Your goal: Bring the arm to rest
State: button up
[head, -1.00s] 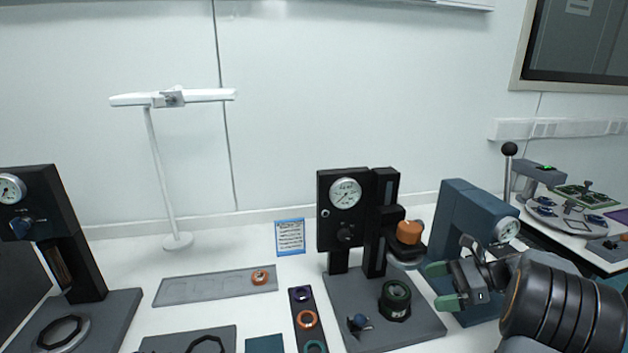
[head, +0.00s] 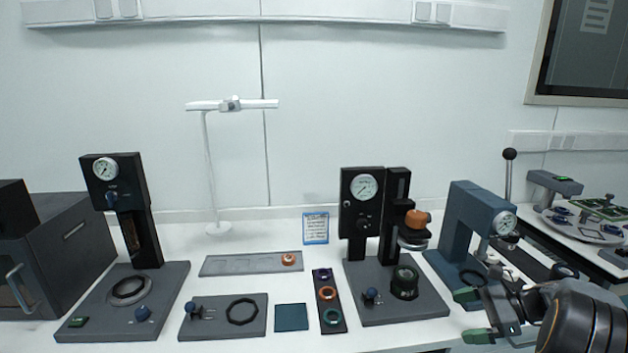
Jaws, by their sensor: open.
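My gripper (head: 472,316) is at the lower right in the head view, in front of the blue-grey press (head: 462,215). Its two green-tipped fingers are apart with nothing between them. My dark arm runs from it to the lower right corner and hides part of the table's right front. The gripper appears clear of the black gauge stand (head: 368,235) to its left.
A second gauge stand (head: 125,200) and a dark oven-like box (head: 65,250) stand at left. A ring strip (head: 328,300), grey plate (head: 225,316), long tray (head: 235,264) and white lamp (head: 208,170) occupy the middle. Another bench (head: 590,235) is at right.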

jog(key=s+a+f+n+g+h+p, duration=0.1)
jog(key=s+a+f+n+g+h, duration=0.25)
jog(key=s+n+h, duration=0.3)
jog(key=s+a+r+n+t+h+p, duration=0.1)
jog(key=s+a+r+n+h+p, duration=0.1)
jog(key=s+a+r+n, duration=0.2)
jog(key=s+a+r+n+t+h+p, duration=0.1)
jog(key=s+a+r+n+t+h, duration=0.1)
jog(key=a+r+n, duration=0.4)
jog(key=s+a+n+h, duration=0.1)
jog(key=s+a+n, duration=0.1)
jog(key=a, duration=0.3)
jog(key=shift+n+p, duration=0.4)
jog(key=shift+n, duration=0.35)
jog(key=shift+s+t+h, duration=0.1)
jog(key=shift+t+h, duration=0.15)
jog(key=shift+c, duration=0.3)
